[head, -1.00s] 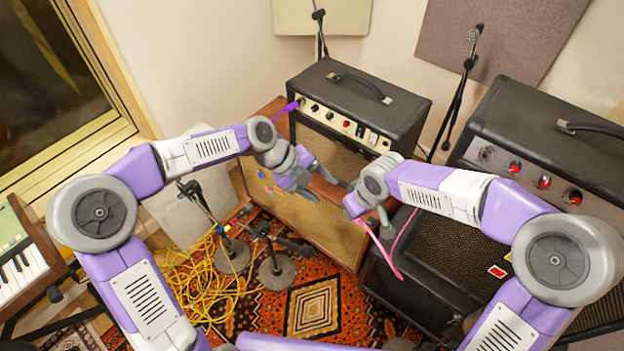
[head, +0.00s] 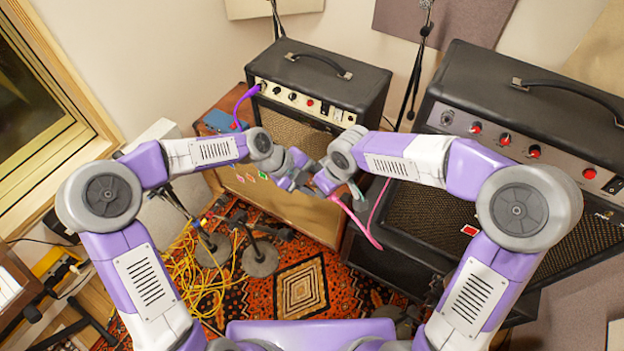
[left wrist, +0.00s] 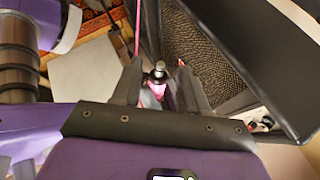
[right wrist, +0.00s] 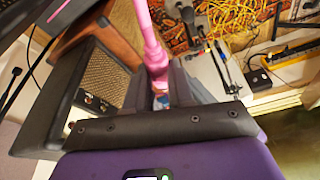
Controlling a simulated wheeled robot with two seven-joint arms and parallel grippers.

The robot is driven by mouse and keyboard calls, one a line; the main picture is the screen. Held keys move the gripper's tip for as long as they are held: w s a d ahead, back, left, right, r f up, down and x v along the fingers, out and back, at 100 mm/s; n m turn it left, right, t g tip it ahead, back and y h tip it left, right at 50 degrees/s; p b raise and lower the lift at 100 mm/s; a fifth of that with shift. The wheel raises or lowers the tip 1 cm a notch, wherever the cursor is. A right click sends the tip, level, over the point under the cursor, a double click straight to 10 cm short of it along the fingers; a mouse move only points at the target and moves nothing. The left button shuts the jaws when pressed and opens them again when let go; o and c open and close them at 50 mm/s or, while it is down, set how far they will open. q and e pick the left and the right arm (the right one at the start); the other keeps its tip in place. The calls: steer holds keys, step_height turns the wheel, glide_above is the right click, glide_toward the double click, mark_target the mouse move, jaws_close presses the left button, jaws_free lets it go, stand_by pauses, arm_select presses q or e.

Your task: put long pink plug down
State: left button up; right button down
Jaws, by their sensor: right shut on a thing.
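The long pink plug (right wrist: 152,55) is between the fingers of my right gripper (right wrist: 158,85), which is shut on it. My left gripper (head: 298,183) is close beside my right gripper (head: 328,188), above the wooden cabinet. In the left wrist view, the left fingers (left wrist: 160,80) stand apart, with a silver tip and pink part of the plug (left wrist: 156,90) showing between them. I cannot tell whether they touch it.
A small black amp (head: 318,80) with a purple plug (head: 246,95) in its panel stands on a wooden cabinet (head: 315,215). A blue box (head: 222,121) sits beside it. A large black amp (head: 530,130) is at right. Yellow cables (head: 190,275) and stands cover the rug.

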arm_select(q)
steer(key=c, duration=0.7)
steer(key=o, duration=1)
steer(key=shift+c, duration=0.2)
